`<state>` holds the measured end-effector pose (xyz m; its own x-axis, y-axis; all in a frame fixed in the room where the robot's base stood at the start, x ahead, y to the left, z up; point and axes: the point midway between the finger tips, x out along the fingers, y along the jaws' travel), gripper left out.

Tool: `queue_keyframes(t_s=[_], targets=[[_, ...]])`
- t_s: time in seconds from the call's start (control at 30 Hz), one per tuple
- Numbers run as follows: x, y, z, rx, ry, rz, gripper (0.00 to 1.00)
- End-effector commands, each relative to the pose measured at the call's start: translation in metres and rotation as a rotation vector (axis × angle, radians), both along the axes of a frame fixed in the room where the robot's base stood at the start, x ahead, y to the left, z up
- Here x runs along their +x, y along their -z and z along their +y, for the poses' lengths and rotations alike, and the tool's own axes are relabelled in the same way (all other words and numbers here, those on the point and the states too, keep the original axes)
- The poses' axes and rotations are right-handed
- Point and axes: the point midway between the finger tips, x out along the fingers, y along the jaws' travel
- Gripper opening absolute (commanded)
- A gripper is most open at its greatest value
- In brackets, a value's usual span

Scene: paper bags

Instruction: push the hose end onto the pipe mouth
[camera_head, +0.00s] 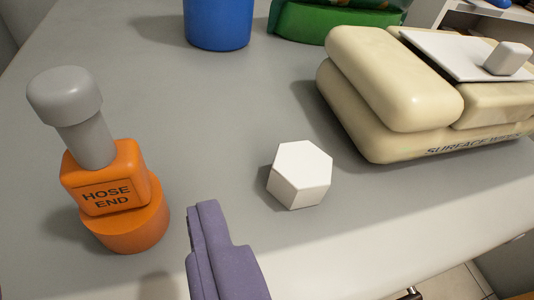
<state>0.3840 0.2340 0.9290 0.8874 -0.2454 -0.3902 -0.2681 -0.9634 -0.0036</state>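The hose end (104,190) is an orange block marked "HOSE END". It sits on a round orange base, and a grey stem with a wide round cap rises from its top. It stands at the left of the grey table, leaning slightly left in the picture. My gripper (218,225) shows as a stepped purple shape at the bottom, right of the hose end and apart from it. I cannot tell whether its fingers are open or shut. Nothing is seen held at its visible tip. I cannot make out a pipe mouth in this view.
A white hexagonal block (300,174) lies right of my gripper. A blue cup (217,22) and green object (325,22) stand behind.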

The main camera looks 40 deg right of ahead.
Motion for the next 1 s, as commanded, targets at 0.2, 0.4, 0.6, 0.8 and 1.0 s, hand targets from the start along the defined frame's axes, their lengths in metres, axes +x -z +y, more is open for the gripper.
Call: queue_keyframes(t_s=[0.2,0.4,0.6,0.8,1.0], targets=[[0.004,0.004,-0.003,-0.009,0.004,-0.007,0.68],[0.025,0.014,-0.009,-0.007,0.004,-0.005,0.68],[0.05,0.029,-0.013,-0.006,0.005,-0.006,0.68],[0.069,0.034,-0.018,-0.006,0.003,-0.005,0.68],[0.068,0.032,-0.017,-0.006,0.003,-0.005,0.57]])
